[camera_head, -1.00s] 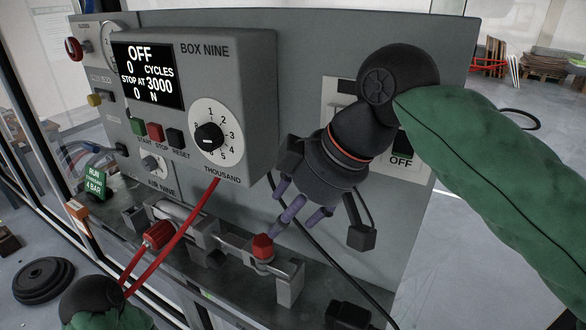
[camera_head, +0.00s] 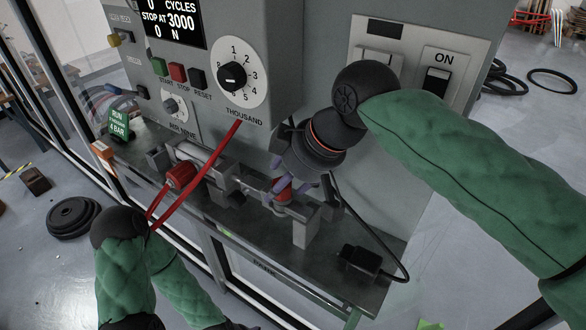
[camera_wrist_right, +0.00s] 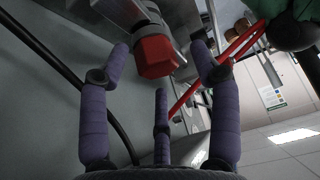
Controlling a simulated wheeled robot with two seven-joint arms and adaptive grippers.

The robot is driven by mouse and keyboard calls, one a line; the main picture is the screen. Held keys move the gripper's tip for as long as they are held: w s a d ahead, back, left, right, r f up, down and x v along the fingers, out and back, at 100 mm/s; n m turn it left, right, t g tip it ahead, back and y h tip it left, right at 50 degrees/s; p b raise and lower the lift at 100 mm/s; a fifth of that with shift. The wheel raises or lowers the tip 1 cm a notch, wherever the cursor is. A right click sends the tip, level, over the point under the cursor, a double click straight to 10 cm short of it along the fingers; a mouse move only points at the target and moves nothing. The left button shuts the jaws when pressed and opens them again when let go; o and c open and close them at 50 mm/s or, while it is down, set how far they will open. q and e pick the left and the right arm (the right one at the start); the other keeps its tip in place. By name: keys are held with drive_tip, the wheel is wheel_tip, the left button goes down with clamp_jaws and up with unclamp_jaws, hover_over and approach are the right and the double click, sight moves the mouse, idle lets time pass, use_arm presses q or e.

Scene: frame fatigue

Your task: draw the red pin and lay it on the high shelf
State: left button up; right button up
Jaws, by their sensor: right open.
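The red pin shows as a red, faceted head (camera_head: 283,188) in a grey metal bracket on the bench ledge below the control box. In the right wrist view the red head (camera_wrist_right: 156,56) lies just beyond and between my open purple fingers. My right gripper (camera_head: 290,187) is at the head, fingers spread on either side of it. I cannot tell in the head view whether they touch it. The pin's shank is hidden. I cannot make out a high shelf.
The control box (camera_head: 225,55) overhangs the ledge. A black cable (camera_head: 375,232) runs to a black block (camera_head: 360,262) at right. Black weight discs (camera_head: 73,216) lie on the floor.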

drive_tip(key=shift+w+f, duration=0.25)
drive_tip(key=shift+f, duration=0.05)
drive_tip(key=shift+s, duration=0.15)
drive_tip(key=shift+c, duration=1.4)
clamp_jaws()
drive_tip(key=shift+r, duration=0.1)
drive_tip(key=shift+r, duration=0.1)
drive_tip(key=shift+r+p, duration=2.4)
drive_tip(key=shift+r, duration=0.45)
drive_tip(key=shift+r, duration=0.3)
